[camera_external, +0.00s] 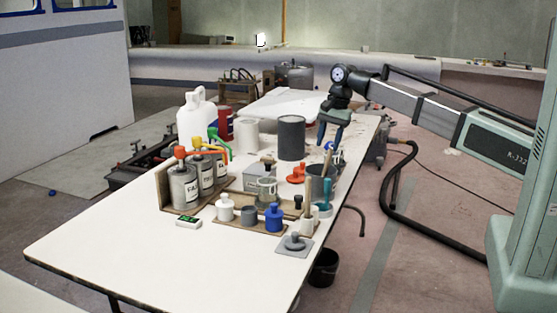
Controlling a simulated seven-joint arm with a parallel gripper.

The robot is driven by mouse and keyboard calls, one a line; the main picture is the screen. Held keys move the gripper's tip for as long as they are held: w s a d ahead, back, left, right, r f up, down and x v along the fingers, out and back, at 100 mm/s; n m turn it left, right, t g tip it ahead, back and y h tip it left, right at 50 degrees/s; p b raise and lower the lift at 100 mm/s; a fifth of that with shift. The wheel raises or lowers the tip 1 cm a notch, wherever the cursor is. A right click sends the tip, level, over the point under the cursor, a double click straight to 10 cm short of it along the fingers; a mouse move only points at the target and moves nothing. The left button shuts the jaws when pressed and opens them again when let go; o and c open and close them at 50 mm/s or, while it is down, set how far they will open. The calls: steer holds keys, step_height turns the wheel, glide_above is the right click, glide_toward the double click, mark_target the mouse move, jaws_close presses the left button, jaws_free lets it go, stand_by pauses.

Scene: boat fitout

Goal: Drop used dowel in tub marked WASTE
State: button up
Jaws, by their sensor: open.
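My gripper (331,142) hangs fingers down over the far right part of the table, its blue-grey fingers apart and nothing visible between them. A thin tan stick (327,163), perhaps the used dowel, stands upright among tools in a holder near the table's right edge, below and in front of my gripper. No WASTE marking is readable. A dark grey cylindrical tub (291,138) and a white tub (247,134) stand towards the back of the table; I cannot tell whether either is the waste tub.
Pump-top cans (185,188) stand in a wooden rack at left, with a white jug (197,120) behind. Small bottles, including a blue one (273,217), stand in a tray. A grey plate with a knob (294,245) lies in front. The table's (150,255) near left is clear.

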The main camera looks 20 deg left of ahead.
step_height(320, 180, up, 14)
steer(key=w+d, duration=0.1)
steer(key=d, duration=0.1)
steer(key=shift+w+d+f, duration=0.15)
steer(key=shift+d+f, duration=0.05)
steer(key=shift+f, duration=0.05)
stand_by(0.9)
